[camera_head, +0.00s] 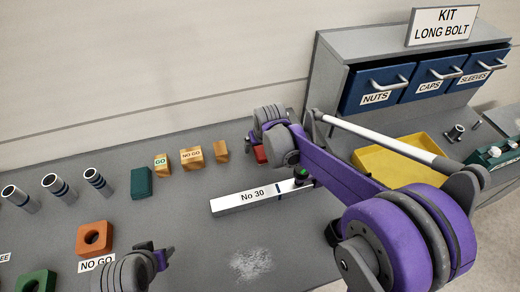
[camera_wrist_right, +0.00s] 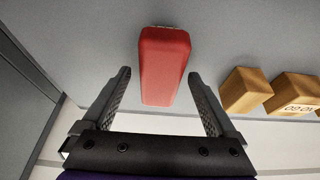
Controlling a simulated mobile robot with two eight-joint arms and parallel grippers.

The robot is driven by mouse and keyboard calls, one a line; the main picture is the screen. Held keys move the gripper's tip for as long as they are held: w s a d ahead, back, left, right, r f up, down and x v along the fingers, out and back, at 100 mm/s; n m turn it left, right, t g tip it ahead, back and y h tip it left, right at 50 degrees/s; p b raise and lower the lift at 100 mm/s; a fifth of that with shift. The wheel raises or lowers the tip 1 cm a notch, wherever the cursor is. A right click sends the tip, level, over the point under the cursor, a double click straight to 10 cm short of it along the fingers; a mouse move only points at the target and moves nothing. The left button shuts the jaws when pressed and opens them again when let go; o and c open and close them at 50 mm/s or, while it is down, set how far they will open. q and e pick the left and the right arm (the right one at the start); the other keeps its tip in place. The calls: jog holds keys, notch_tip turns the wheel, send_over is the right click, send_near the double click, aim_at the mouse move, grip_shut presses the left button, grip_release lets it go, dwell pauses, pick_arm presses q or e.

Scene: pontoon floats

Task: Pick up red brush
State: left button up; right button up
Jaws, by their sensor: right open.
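The red brush (camera_wrist_right: 165,62) lies on the grey bench top, a red block with a thin pale strip at its far end in the right wrist view. In the head view only a small red part (camera_head: 260,154) shows beside my right gripper (camera_head: 259,146), whose wrist hides the rest. In the right wrist view my right gripper (camera_wrist_right: 159,74) is open, one finger on each side of the brush with a gap at both sides. I cannot tell how far above it the fingertips are. My left gripper (camera_head: 156,254) is at the bottom of the head view, away from the brush.
Tan blocks (camera_head: 191,158) stand left of the brush; they also show in the right wrist view (camera_wrist_right: 245,90). A white "No 30" bar (camera_head: 243,203) lies in front. A yellow tray (camera_head: 385,168) and a cabinet with blue drawers (camera_head: 376,90) are at right. The wall is close behind.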

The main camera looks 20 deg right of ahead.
jog(key=shift+f, duration=0.2)
dwell(0.3)
grip_shut()
notch_tip(320, 180, up, 10)
jog(key=shift+r+p, duration=0.25)
jog(key=shift+p, duration=0.1)
jog(key=c, duration=0.6)
grip_release()
jog(key=c, duration=0.7)
